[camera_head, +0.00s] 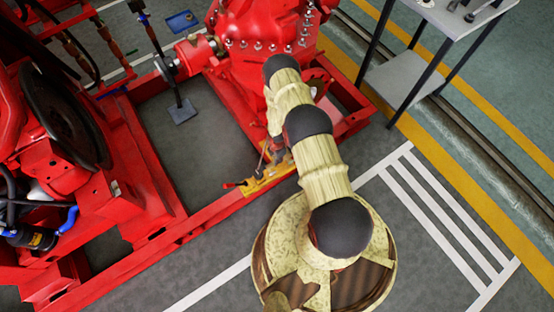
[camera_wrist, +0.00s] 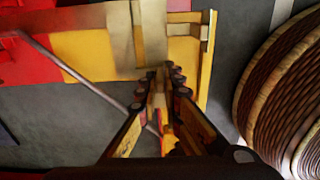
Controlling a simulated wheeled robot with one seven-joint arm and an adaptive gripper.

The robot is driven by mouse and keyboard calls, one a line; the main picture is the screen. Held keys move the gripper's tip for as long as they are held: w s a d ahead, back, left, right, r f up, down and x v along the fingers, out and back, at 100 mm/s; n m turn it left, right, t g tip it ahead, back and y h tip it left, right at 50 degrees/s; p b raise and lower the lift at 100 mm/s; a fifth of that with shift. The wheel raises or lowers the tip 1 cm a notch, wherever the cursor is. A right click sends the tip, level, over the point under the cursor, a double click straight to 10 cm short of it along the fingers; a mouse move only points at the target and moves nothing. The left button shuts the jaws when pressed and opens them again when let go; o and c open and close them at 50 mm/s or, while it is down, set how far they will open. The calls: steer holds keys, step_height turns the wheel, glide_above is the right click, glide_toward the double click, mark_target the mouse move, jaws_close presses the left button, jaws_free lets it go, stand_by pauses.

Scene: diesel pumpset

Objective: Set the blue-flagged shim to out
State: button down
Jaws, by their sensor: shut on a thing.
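My gripper (camera_wrist: 160,74) is shut at the lower end of a thin, greyish-tan metal piece (camera_wrist: 150,35) over a yellow bracket (camera_wrist: 88,48). I cannot tell whether this piece is the blue-flagged shim, since no blue flag shows in the wrist view. In the head view the yellow bracket (camera_head: 270,180) sits on the red base frame, and my gripper (camera_head: 273,154) is beside it, partly hidden by my arm. A thin rod with a red end (camera_head: 234,185) sticks out left of the bracket. A grey rod (camera_wrist: 80,78) crosses the wrist view.
The red pump (camera_head: 262,35) rises behind the bracket, and the red base frame (camera_head: 200,214) runs to the left. Red machinery (camera_head: 60,130) fills the left side. A grey stand (camera_head: 400,75) is at upper right. The striped floor (camera_head: 440,225) at right is clear.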

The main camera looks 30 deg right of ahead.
mark_target(281, 169)
steer(key=shift+s, duration=0.1)
stand_by(0.5)
steer(key=shift+s+r+p, duration=0.15)
steer(key=shift+s+p, duration=0.15)
steer(key=shift+p, duration=0.65)
steer(key=shift+s+p, duration=1.7)
steer(key=shift+p, duration=0.2)
steer(key=c, duration=2)
jaws_free()
steer(key=shift+o, duration=0.2)
steer(key=shift+w, duration=0.1)
step_height(281, 169, up, 12)
